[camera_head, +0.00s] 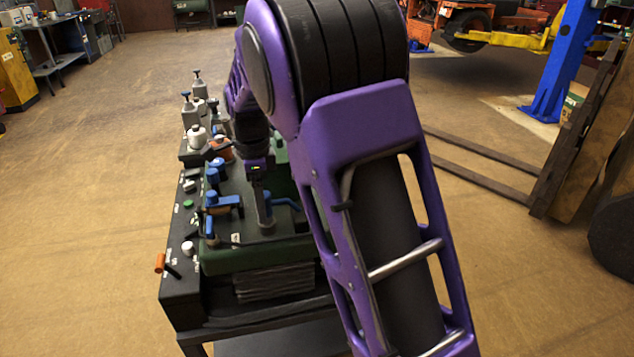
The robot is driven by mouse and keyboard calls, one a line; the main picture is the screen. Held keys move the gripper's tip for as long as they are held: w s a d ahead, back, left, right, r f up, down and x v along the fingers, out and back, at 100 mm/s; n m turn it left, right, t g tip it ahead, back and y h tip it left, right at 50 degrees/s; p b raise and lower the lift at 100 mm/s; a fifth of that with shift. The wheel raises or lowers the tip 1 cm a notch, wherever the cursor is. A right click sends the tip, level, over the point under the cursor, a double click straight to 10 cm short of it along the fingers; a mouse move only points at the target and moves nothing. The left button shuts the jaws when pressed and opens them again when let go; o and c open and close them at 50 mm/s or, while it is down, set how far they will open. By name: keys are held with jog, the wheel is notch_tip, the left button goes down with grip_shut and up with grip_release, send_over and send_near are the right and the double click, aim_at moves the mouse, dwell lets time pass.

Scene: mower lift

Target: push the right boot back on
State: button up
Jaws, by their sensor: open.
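My purple arm reaches down over a dark bench unit (172,312) that carries valves, knobs and a green box (245,262). My gripper (267,228) points down over the dark top of the green box, between a blue handle (226,202) on its left and a blue bent lever (287,203) on its right. It is open. One grey finger shows, and its tip is at or just above the top; I cannot tell if it touches anything. I cannot make out which part is the right boot; it is too small or hidden by my arm.
An orange-handled lever (161,263) and a white knob (188,248) stand on the unit's left side. Grey canisters (190,112) stand at its far end. Forklift forks (480,165) and a blue post (563,65) are at right. Floor at left is clear.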

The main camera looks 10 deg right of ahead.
notch_tip(320, 180, up, 7)
jog(key=p, duration=0.6)
dwell(0.5)
